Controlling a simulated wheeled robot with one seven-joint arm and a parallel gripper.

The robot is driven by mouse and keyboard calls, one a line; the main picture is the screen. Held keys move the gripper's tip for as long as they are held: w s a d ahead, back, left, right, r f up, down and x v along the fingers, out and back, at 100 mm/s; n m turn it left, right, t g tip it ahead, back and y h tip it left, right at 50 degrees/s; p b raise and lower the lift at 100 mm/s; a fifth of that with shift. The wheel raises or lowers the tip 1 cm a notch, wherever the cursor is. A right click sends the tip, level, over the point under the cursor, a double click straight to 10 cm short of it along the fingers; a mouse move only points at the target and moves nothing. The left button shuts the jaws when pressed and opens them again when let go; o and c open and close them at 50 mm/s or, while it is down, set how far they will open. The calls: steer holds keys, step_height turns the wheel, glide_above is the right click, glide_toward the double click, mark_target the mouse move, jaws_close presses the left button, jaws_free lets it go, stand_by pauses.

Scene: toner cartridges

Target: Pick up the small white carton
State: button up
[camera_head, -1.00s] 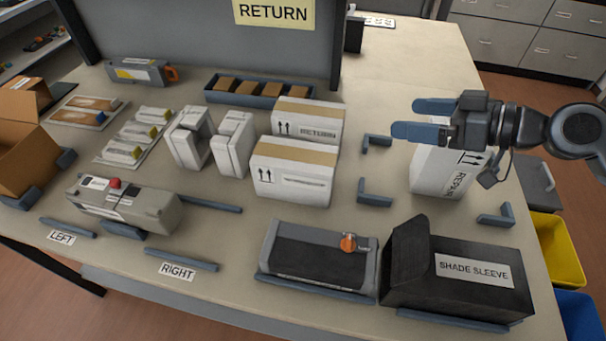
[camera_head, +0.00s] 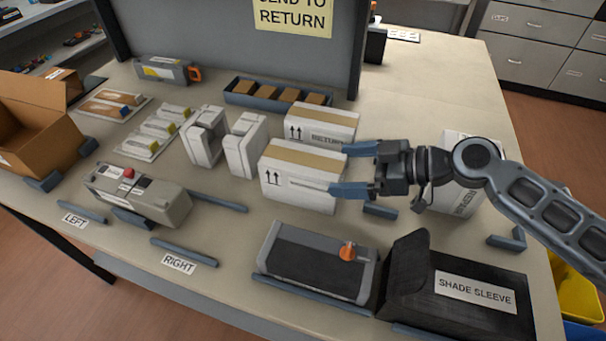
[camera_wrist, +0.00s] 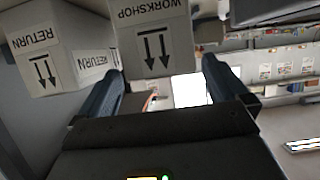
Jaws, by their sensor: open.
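Two white cartons with tan tape stand near the middle of the bench: a front carton (camera_head: 300,186) and a back carton marked RETURN (camera_head: 318,133). I cannot tell which is the small one. My gripper (camera_head: 340,170) is open at the right of the front carton, fingers pointing left. In the wrist view, the carton marked WORKSHOP (camera_wrist: 153,38) lies ahead between the fingers (camera_wrist: 163,68), and the RETURN carton (camera_wrist: 48,60) is off to the left. Whether the fingers touch a carton is unclear. A larger white carton (camera_head: 459,196) stands behind my arm, partly hidden.
The black shade sleeve box (camera_head: 450,290) and a grey-black unit with an orange knob (camera_head: 315,262) stand at the front. White upright pieces (camera_head: 244,146) stand left of the cartons. A grey panel (camera_head: 230,50) rises behind.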

mark_target(319, 169)
steer(key=shift+p+x, duration=0.7)
steer(key=shift+x, duration=2.6)
steer(key=shift+c, duration=0.2)
steer(key=shift+r, duration=0.15)
steer(key=c, duration=1.2)
